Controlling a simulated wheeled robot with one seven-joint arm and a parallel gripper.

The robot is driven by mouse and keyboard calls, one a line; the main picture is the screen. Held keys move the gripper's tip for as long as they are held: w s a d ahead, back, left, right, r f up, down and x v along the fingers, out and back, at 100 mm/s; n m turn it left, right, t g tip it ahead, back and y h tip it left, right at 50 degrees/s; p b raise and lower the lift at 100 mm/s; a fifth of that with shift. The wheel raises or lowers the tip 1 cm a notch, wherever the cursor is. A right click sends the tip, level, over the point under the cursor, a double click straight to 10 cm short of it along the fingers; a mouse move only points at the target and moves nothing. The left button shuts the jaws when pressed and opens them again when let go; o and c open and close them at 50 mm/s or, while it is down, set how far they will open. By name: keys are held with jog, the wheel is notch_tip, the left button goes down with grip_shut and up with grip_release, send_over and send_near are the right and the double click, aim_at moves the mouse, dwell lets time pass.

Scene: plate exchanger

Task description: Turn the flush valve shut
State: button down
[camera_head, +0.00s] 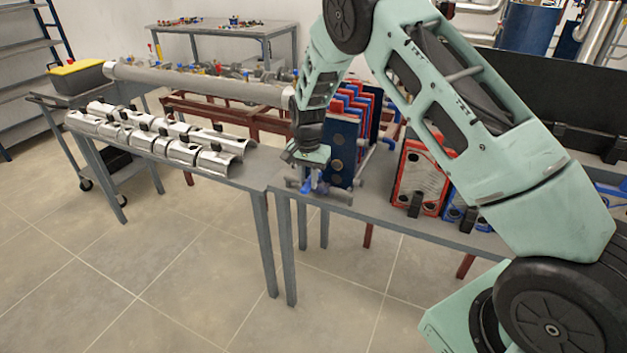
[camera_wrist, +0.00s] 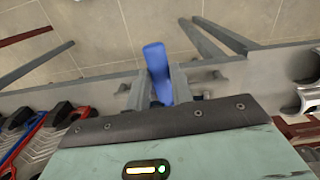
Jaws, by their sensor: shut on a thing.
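The flush valve shows a blue lever handle (camera_wrist: 156,62) in the wrist view, between the two grey fingers of my gripper (camera_wrist: 158,88). My gripper is shut on this handle. The handle's free end sticks out past the fingers, roughly across the line of the table edge and slightly tilted. In the head view my gripper (camera_head: 312,178) is at the table's front edge, and a bit of blue shows under it. The valve body is mostly hidden by the gripper, so I cannot tell how far it is turned.
A grey pipe (camera_head: 338,193) lies beside the gripper at the table edge. Blue and red plates (camera_head: 345,150) stand just behind. A red-framed plate (camera_head: 420,180) is on the right. Silver half-shells (camera_head: 215,160) lie on the left table. The floor in front is clear.

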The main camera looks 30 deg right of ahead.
aim_at(306, 181)
jog(key=shift+w+a+m, duration=0.3)
jog(key=shift+m, duration=0.1)
jog(key=c, duration=1.2)
grip_release()
jog(key=shift+r, duration=0.15)
notch_tip(306, 181, up, 17)
jog(key=b, duration=0.3)
